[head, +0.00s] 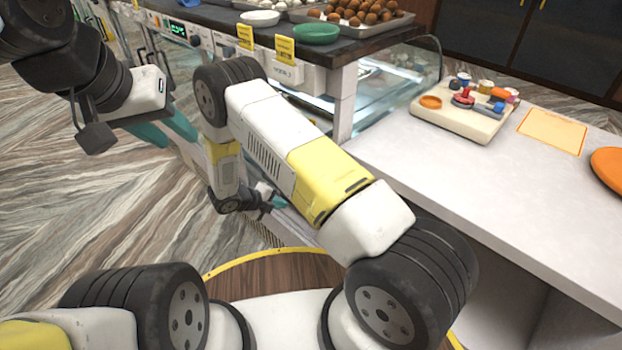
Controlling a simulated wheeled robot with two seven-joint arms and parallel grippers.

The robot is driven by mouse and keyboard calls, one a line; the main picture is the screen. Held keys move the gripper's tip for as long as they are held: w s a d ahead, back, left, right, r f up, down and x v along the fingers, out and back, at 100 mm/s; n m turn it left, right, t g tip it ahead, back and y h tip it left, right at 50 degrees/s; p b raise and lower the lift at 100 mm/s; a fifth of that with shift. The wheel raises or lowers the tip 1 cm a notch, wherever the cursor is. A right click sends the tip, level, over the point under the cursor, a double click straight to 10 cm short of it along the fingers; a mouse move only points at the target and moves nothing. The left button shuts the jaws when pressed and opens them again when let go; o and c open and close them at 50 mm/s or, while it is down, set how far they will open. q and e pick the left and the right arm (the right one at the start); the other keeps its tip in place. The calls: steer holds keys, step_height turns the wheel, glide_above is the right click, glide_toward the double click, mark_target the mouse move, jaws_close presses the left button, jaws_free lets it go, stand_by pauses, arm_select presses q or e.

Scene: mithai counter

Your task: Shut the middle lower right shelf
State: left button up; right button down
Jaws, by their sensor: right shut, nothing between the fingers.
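The middle lower right shelf cannot be made out. My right arm covers much of the counter's lower front, and only narrow strips of pale panel show beside it. My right gripper (279,201) is low beside that front, below the dark countertop, with its teal fingers shut and empty. Whether it touches a shelf is hidden. My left gripper (181,139) is raised at the upper left over the wood-patterned floor. Its two teal fingers are apart with nothing seen between them.
The dark countertop (215,18) carries a tray of brown sweets (362,14), a green bowl (316,33) and a white bowl (260,18). A glass case (395,85) stands beside a white counter (420,160) holding a cream board (455,122). Free floor lies left.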

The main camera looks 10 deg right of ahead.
steer(key=w+d+r+x, duration=0.1)
steer(key=r+x, duration=0.1)
steer(key=x, duration=1)
steer(key=shift+w+d+f, duration=0.2)
steer(key=shift+d+f, duration=0.05)
steer(key=shift+d, duration=0.25)
steer(key=w+d, duration=0.3)
steer(key=d, duration=0.2)
steer(key=w+d, duration=0.2)
steer(key=d, duration=0.1)
steer(key=shift+w, duration=0.35)
